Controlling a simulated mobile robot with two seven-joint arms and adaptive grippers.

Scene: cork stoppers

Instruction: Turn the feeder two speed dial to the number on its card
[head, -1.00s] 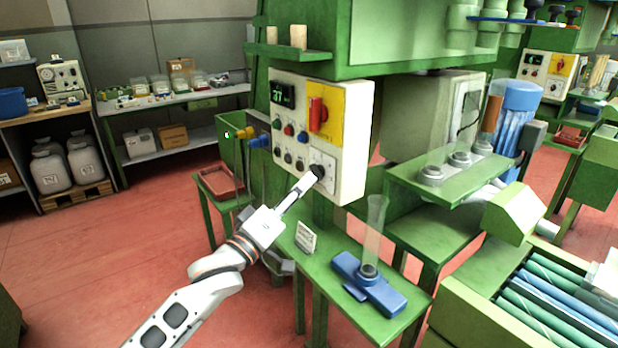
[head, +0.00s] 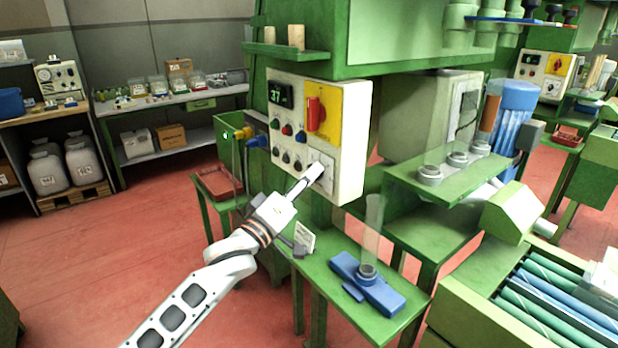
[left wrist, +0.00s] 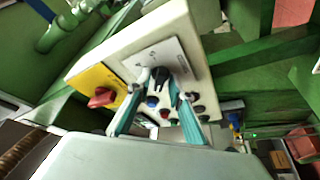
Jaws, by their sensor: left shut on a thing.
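The white control box (head: 348,145) carries a pale dial plate (head: 327,160) at its lower right. My left gripper (head: 316,171) reaches up to this plate and hides the dial in the head view. In the left wrist view the fingers of my left gripper (left wrist: 160,84) are closed around the dark dial (left wrist: 160,77) on its plate (left wrist: 158,58). The pointer and scale numbers are too small to read. A small white card (head: 304,238) stands on the green bench below; its print is not legible. My right gripper is not in view.
A red switch on a yellow panel (head: 330,112), a display reading 37 (head: 281,93) and several small knobs share the box. A blue stand (head: 368,285) with a clear tube is on the green bench (head: 335,310). Red floor lies open at the left.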

